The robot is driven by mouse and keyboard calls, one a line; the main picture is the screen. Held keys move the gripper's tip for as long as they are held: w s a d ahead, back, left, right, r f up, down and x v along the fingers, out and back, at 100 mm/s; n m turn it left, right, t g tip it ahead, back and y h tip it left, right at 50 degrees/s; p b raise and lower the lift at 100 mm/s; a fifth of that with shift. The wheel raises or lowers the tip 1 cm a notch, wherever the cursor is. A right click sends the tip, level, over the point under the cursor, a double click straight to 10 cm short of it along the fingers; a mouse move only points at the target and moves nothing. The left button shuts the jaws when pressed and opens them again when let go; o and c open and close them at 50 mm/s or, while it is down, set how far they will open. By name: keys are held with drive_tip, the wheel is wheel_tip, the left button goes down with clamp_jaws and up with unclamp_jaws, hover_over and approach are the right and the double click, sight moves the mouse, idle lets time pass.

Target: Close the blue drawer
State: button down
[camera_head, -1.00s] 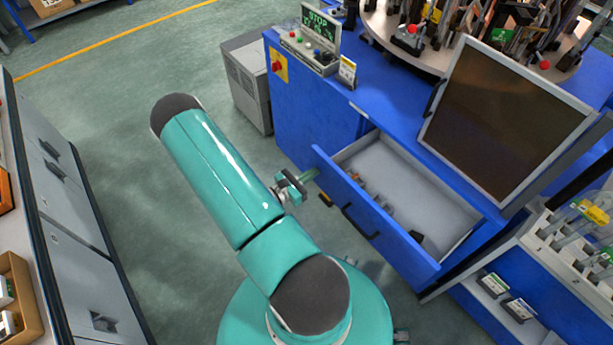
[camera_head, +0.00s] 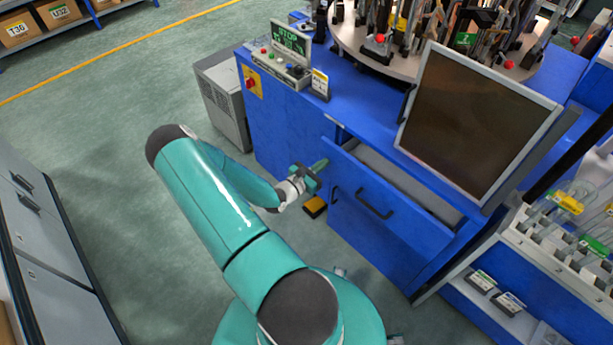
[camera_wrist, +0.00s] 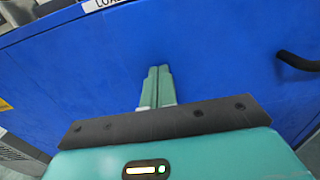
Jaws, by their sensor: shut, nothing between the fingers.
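The blue drawer (camera_head: 392,212) sits in the blue workbench and is partly open, with a narrow strip of its grey inside (camera_head: 400,182) showing. A black handle (camera_head: 374,203) is on its front; a black handle also shows at the right edge of the wrist view (camera_wrist: 298,62). My gripper (camera_head: 322,164) is shut and empty at the left end of the drawer front. In the wrist view my shut fingers (camera_wrist: 157,80) point at the blue front panel (camera_wrist: 90,75), their tips at or very near it; I cannot tell if they touch.
A monitor (camera_head: 475,118) stands on the bench above the drawer. A control box with buttons (camera_head: 280,66) is at the bench's left end. A yellow object (camera_head: 314,207) lies on the floor below my gripper. Grey cabinets (camera_head: 50,240) stand at left, with open floor between.

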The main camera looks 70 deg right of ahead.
drive_tip(key=x, duration=0.8)
drive_tip(key=shift+s+d, duration=0.1)
drive_tip(key=shift+s+d+r, duration=0.1)
drive_tip(key=shift+d+r, duration=0.05)
drive_tip(key=shift+d, duration=0.05)
drive_tip(key=shift+d, duration=0.1)
